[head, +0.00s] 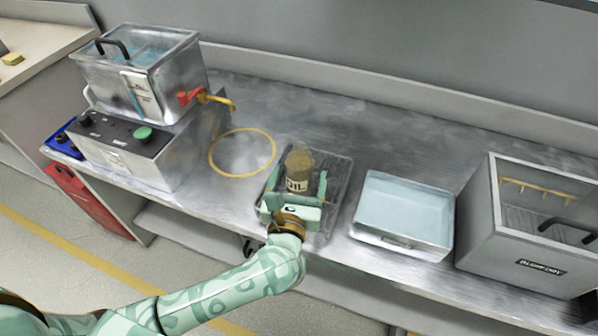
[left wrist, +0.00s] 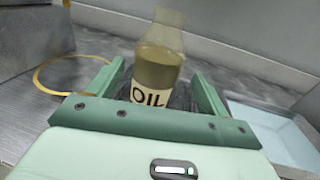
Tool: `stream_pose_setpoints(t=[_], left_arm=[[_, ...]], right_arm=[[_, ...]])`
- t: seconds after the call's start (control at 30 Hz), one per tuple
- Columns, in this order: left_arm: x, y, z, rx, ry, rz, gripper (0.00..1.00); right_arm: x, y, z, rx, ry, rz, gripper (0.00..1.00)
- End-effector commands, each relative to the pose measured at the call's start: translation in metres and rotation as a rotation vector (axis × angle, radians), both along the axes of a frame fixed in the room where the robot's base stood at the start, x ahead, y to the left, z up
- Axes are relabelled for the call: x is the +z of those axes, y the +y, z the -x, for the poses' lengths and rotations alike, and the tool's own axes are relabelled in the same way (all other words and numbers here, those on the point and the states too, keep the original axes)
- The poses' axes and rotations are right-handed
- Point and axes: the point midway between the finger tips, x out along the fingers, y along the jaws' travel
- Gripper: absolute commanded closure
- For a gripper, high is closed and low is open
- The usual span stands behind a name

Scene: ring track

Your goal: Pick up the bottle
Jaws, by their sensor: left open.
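The bottle (head: 298,167) stands upright on a dark rack or tray (head: 335,180) on the metal bench. It holds brownish liquid and has a pale label reading OIL; it also shows in the left wrist view (left wrist: 157,70). My left gripper (head: 298,182) is open, with one finger on each side of the bottle. In the left wrist view the fingers (left wrist: 160,85) show a gap to the bottle on both sides. The bottle's lower part is hidden by the gripper body. My right gripper is not in view.
A yellow ring (head: 212,160) lies on the bench to the left. Beyond it stands a metal machine (head: 125,160) with a tank on top and a red-handled tap (head: 190,96). To the right are a shallow tray of pale blue liquid (head: 405,207) and a grey open box (head: 478,225).

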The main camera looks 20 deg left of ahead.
Motion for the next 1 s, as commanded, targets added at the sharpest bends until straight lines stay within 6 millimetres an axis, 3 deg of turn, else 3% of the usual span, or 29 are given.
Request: stream_pose_setpoints(t=[0.23,0.53,0.57,0.73,1.0], left_arm=[[0.003,0.011,-0.038,0.001,-0.002,-0.003,0.21],[0.004,0.012,-0.046,0.001,-0.001,-0.002,0.21],[0.004,0.013,-0.046,0.001,-0.001,-0.002,0.27],[0.004,0.013,-0.046,0.001,-0.001,-0.002,0.74],[0.005,0.013,-0.046,0.001,-0.002,-0.002,0.77]], right_arm=[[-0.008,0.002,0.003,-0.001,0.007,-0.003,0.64],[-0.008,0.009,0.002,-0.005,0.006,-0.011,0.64],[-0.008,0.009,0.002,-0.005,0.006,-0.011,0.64],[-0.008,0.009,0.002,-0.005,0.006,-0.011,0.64],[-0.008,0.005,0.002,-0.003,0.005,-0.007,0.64]])
